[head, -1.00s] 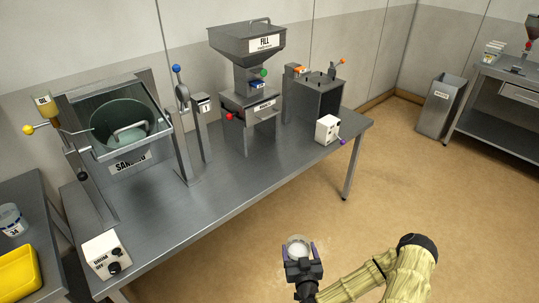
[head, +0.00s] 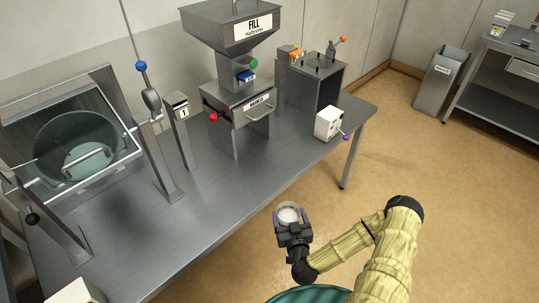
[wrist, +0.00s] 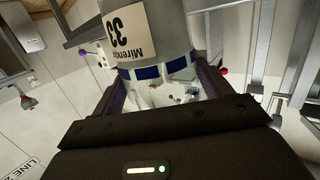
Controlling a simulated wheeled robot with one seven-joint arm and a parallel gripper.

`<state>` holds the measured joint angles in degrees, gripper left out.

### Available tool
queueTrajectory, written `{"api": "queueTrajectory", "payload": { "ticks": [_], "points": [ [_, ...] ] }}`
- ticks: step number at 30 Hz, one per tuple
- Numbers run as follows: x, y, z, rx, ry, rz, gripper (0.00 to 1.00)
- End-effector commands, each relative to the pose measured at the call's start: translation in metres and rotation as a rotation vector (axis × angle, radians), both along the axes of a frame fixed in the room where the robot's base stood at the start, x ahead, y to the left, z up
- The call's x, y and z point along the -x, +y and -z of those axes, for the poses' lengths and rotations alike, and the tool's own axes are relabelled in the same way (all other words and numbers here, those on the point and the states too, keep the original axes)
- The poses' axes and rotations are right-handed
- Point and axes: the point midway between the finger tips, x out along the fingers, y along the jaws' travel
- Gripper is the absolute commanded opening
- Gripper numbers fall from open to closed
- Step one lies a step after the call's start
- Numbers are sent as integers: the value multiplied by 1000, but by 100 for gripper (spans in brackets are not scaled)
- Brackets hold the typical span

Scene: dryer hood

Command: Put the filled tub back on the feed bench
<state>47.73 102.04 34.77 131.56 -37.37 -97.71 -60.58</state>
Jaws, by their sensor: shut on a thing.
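My gripper (head: 292,226) is shut on a round tub (head: 288,214) with a whitish open top, held over the floor in front of the steel bench. In the wrist view the tub (wrist: 150,35) fills the space between the fingers. It shows a pale label reading 33 and a dark blue band, and it appears upside down in that picture. From the head view I cannot tell what the tub contains. I cannot make out which surface is the feed bench.
The steel bench (head: 215,185) carries a drum under a clear hood (head: 85,150), a FILL hopper (head: 240,30), a dark box (head: 315,85) and a small white box (head: 328,123). A bin (head: 440,80) and another table (head: 505,75) stand at the right. Floor between is clear.

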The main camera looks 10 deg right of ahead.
Motion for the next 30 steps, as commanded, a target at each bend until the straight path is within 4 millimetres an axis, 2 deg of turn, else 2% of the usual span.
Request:
{"api": "queueTrajectory", "payload": {
  "ticks": [11,16,20,23,27,30],
  "points": [
    [0,-1,0,0,-1,1,43],
    [-8,-5,-2,4,-3,-5,43],
    [-28,-9,-7,10,-6,-26,43],
    [-49,-12,-16,14,-7,-44,43],
    [-79,-14,-34,13,-5,-62,43],
    [-94,-13,-46,11,-2,-66,43]
  ]
}}
